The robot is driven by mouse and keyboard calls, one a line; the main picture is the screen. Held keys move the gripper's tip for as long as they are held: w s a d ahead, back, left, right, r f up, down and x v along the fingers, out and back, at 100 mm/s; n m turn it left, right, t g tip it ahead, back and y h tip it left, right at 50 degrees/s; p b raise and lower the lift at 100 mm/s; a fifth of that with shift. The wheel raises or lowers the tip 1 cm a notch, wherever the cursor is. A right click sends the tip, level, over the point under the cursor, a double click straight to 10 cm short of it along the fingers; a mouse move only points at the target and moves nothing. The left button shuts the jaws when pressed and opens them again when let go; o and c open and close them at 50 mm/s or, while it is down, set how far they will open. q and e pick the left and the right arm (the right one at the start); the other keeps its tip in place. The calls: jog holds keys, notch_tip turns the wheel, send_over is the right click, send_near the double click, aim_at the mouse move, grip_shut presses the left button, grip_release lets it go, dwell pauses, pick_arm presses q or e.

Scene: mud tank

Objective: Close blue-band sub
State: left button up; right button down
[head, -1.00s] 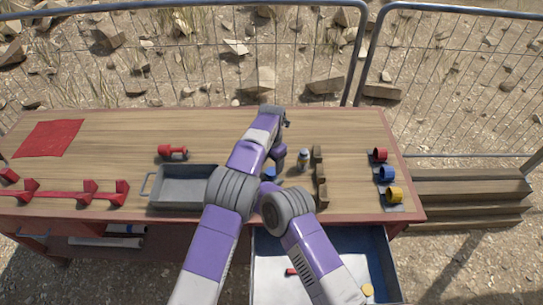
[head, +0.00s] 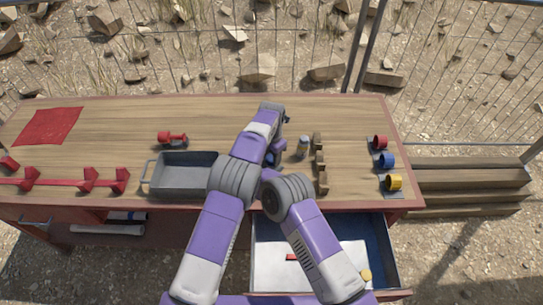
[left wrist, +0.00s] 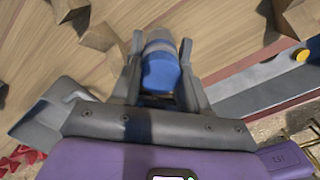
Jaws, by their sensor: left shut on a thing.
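My left gripper (left wrist: 161,42) is shut on a grey cylinder with a broad blue band, the blue-band sub (left wrist: 160,70). The wrist view shows the sub between both fingers, its blue part towards the palm and its grey end pointing away. In the head view my arms largely hide this gripper and the sub over the middle of the table. A small grey upright cylinder (head: 303,148) stands just right of there. My right gripper cannot be made out.
Wooden notched blocks (head: 320,165) stand right of the gripper. A grey tray (head: 165,186) lies left. Red, blue and yellow cups (head: 393,182) line the right edge. An open blue drawer (head: 378,240) juts from the front.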

pick_arm(q)
jog(key=shift+c, duration=0.5)
jog(key=m, duration=0.6)
jog(key=shift+m, duration=0.3)
jog(key=o, duration=1.2)
jog(key=shift+c, duration=0.2)
jog(key=shift+r, duration=2.25)
jog(key=shift+c, duration=0.4)
